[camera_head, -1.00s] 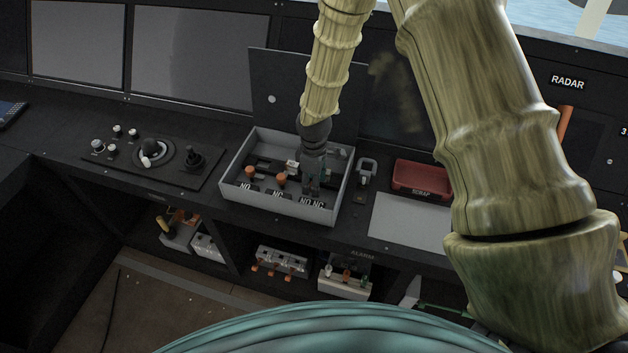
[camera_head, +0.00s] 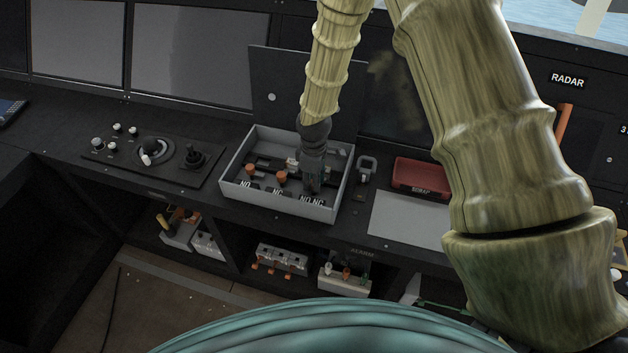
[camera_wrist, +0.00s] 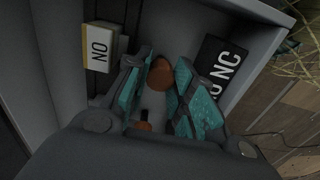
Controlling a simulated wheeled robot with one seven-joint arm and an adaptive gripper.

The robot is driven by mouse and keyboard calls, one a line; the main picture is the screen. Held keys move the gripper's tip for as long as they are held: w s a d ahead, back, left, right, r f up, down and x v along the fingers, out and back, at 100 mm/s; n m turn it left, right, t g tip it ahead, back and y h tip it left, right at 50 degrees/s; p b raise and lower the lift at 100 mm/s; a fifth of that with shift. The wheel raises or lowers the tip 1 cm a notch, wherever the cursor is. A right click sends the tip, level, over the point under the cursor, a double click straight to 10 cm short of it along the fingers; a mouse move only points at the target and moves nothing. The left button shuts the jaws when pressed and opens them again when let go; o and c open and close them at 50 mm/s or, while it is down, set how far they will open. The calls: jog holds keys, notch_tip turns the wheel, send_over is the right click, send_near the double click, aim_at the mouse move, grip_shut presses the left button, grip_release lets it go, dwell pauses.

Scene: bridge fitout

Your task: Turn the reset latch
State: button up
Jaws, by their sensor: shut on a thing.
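An open grey box (camera_head: 281,206) on the console holds a row of parts, with labels reading NO, NC and NO NC along its front. My gripper (camera_head: 312,187) reaches down into the box's right part, near the NO NC label (camera_head: 312,201). In the wrist view its teal-padded fingers (camera_wrist: 164,66) are closed in on an orange-brown knob (camera_wrist: 160,74). The fingers partly hide this knob, and no label here reads reset. A second orange piece (camera_wrist: 143,127) shows lower between the fingers. Two orange knobs (camera_head: 251,170) (camera_head: 281,177) stand to the left in the box.
The box's dark lid (camera_head: 285,90) stands open behind it. A control panel with levers (camera_head: 155,158) lies left; a padlock-like part (camera_head: 365,170), red tray (camera_head: 421,175) and grey plate (camera_head: 410,222) lie right. The box walls stand close around my gripper.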

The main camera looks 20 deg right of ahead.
jog(key=m+b, duration=0.1)
jog(key=m, duration=0.3)
jog(key=shift+f+b, duration=0.1)
jog(key=shift+b, duration=0.2)
jog(key=m+b, duration=0.1)
jog(key=m, duration=0.3)
jog(key=shift+m, duration=0.3)
jog(key=m, duration=0.4)
jog(key=shift+m+b, duration=0.3)
jog(key=shift+b, duration=0.1)
jog(key=shift+m, duration=2.2)
jog(key=o, duration=1.1)
jog(key=shift+c, duration=0.2)
jog(key=shift+r, duration=0.25)
